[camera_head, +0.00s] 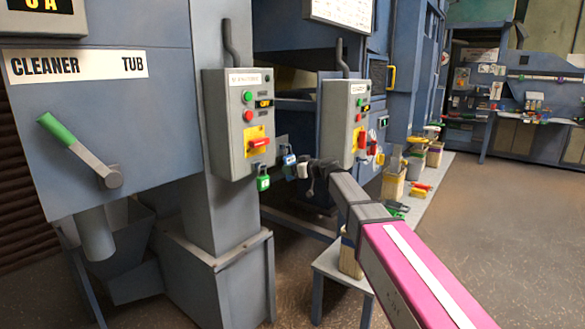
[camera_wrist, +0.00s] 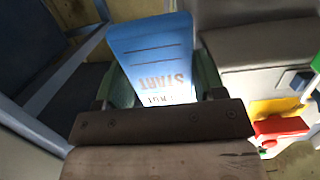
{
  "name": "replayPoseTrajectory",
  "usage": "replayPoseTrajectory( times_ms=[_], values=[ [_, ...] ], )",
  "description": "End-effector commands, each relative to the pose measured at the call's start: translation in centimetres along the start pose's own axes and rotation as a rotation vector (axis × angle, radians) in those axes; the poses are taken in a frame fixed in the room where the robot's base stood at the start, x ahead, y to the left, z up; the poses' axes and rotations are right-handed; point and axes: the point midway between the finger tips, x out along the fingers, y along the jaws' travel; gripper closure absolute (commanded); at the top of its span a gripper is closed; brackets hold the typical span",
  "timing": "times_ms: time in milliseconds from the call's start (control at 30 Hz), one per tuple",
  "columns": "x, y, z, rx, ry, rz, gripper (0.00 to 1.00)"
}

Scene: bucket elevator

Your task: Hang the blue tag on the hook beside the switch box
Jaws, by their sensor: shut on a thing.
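The blue tag (camera_wrist: 152,48) fills the upper middle of the wrist view, with dark print that reads upside down. My gripper (camera_wrist: 160,88) is shut on it, a greenish finger on each side. In the head view my gripper (camera_head: 306,172) is small, to the right of the near grey switch box (camera_head: 238,122) and below its red handle (camera_head: 259,143). The red handle also shows in the wrist view (camera_wrist: 280,127), right of the tag. A small blue piece (camera_head: 289,159) shows by the gripper; I cannot tell whether it is the held tag. The hook is not clearly visible.
A green padlock-like piece (camera_head: 263,182) hangs below the near switch box. A second switch box (camera_head: 345,118) stands to the right. The floor at right is open.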

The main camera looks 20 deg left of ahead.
Motion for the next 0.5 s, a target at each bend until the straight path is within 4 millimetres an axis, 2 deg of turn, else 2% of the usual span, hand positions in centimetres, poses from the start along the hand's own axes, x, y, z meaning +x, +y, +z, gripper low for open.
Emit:
replayPoseTrajectory(
  times_ms=[433, 467, 500],
  values=[
    [0.02, 0.01, 0.14, 0.000, 0.000, 0.000, 0.61],
    [0.02, 0.01, 0.14, 0.000, 0.000, 0.000, 0.33],
    [0.02, 0.01, 0.14, 0.000, 0.000, 0.000, 0.20]
  ],
)
